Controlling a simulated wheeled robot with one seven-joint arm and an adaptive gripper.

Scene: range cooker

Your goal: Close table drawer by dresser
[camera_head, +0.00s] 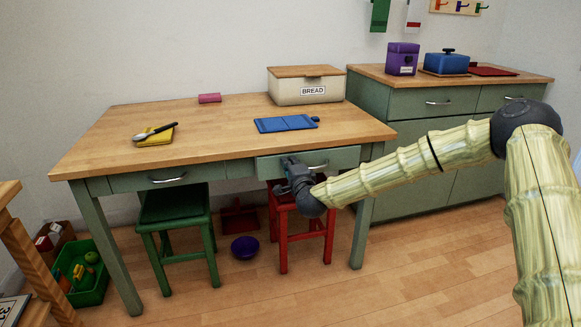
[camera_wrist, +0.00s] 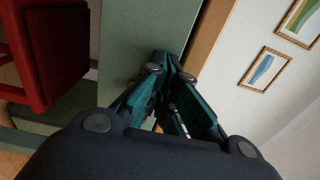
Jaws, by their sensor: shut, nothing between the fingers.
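The wooden-topped table (camera_head: 225,128) has two green drawers in its front. The right drawer (camera_head: 345,157), on the side by the green dresser (camera_head: 425,130), has a silver handle and appears to stand a little out from the table frame. My gripper (camera_head: 289,163) is in front of this drawer's left half, left of the handle, and hides part of it. In the wrist view my gripper (camera_wrist: 172,68) has its fingertips together and empty, against or very near a flat green surface (camera_wrist: 140,35), probably the drawer front. I cannot tell whether they touch.
The left drawer (camera_head: 160,180) looks shut. A red stool (camera_head: 300,225) stands below my gripper, and a green stool (camera_head: 175,210) is left of it. A bread box (camera_head: 300,90), blue board (camera_head: 285,124) and yellow item with a spoon (camera_head: 157,136) lie on the table.

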